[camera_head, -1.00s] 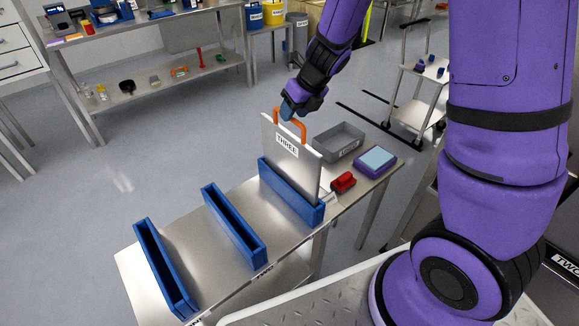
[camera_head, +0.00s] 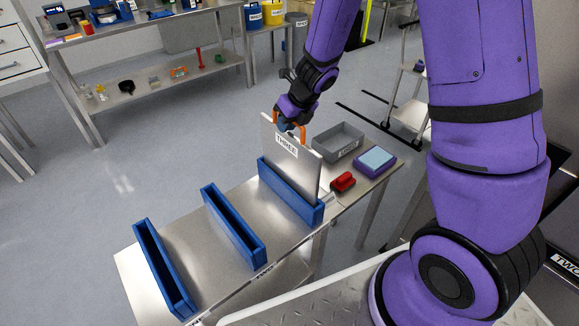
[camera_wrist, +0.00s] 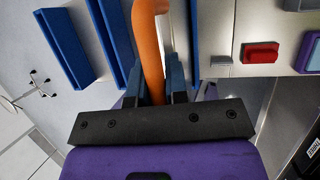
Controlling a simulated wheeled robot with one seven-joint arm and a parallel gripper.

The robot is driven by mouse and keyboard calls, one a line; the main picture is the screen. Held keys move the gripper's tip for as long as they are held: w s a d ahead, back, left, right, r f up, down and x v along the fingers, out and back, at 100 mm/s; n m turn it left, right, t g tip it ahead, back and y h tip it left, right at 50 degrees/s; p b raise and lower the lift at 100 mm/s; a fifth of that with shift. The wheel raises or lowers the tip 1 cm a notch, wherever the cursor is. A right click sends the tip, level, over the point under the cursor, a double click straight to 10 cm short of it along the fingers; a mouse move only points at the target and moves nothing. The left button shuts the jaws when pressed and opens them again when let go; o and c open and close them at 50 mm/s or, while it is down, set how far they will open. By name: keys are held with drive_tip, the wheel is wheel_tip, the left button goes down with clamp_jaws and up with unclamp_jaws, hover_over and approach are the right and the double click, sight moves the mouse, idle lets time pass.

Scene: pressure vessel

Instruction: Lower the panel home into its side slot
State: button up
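The panel (camera_head: 287,160) is a flat grey plate labelled THREE with an orange handle (camera_head: 303,130) on its top edge. It stands upright with its lower end in the rightmost blue slot (camera_head: 291,197); most of it rises above the slot. How deep it sits inside is hidden. My gripper (camera_head: 287,125) is at the handle, just above the panel's top edge. In the wrist view the orange handle (camera_wrist: 150,50) passes between my two fingers (camera_wrist: 158,85), one close on each side. I cannot tell whether they press on it.
Two more blue slots, a middle one (camera_head: 233,226) and a left one (camera_head: 163,270), stand empty on the metal table (camera_head: 205,262). A grey bin (camera_head: 338,142), a red object (camera_head: 343,182) and a purple-framed block (camera_head: 375,162) lie right of the panel.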

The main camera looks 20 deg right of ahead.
clamp_jaws()
drive_tip(key=shift+r, duration=0.1)
drive_tip(key=shift+r, duration=5.4)
